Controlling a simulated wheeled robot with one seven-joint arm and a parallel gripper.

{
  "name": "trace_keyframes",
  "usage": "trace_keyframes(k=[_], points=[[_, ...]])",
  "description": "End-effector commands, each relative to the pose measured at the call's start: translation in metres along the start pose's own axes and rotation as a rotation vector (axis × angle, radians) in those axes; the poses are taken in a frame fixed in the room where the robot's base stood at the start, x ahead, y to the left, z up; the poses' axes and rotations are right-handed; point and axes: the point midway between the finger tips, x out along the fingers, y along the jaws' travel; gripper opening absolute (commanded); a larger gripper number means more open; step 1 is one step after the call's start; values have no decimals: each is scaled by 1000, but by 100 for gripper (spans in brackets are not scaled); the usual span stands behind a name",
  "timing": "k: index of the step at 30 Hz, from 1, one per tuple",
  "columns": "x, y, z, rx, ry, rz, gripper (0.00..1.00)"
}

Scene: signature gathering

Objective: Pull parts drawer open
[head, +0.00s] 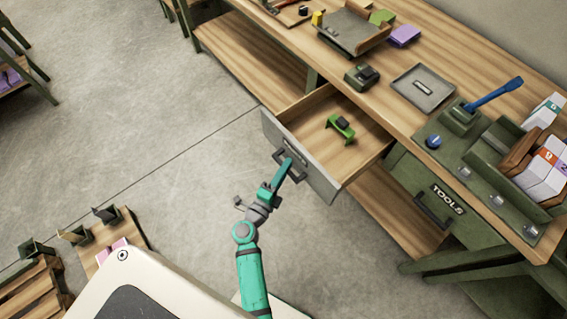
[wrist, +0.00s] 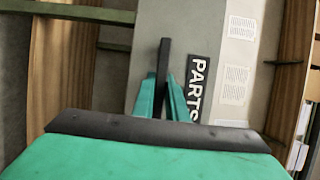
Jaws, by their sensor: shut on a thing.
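The parts drawer (head: 352,132) is pulled out from under the workbench in the head view, with its wooden inside showing. Its grey front faces my arm, and a dark handle (head: 297,170) sits on that front. My gripper (head: 285,171) is at the handle and shut on it. In the wrist view the teal fingers (wrist: 162,95) close around the dark handle bar (wrist: 163,62), beside the PARTS label (wrist: 198,88) on the drawer front. A green object with a dark part (head: 341,127) lies inside the drawer.
The workbench top (head: 390,70) carries a grey tray (head: 422,88), a dark device (head: 361,76) and a panel with a blue lever (head: 492,95). A closed TOOLS drawer (head: 440,205) is to the right. The floor (head: 150,120) left of the drawer is clear.

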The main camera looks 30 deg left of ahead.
Motion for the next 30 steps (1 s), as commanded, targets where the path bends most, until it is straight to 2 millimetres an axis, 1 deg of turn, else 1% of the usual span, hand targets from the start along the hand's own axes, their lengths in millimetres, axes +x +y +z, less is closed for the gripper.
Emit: trace_keyframes(k=[10, 11, 12, 13, 23, 26, 29, 30], points=[[0, 0, -1, 0, 3, 1, 0], [0, 0, -1, 0, 3, 1, 17], [0, 0, -1, 0, 3, 1, 27], [0, 0, -1, 0, 3, 1, 31], [-2, 0, 0, 0, 0, 1, 31], [-10, 1, 0, 0, 0, 2, 31], [-25, 1, -1, -1, 1, 2, 31], [-33, 2, -1, 0, 1, 4, 31]])
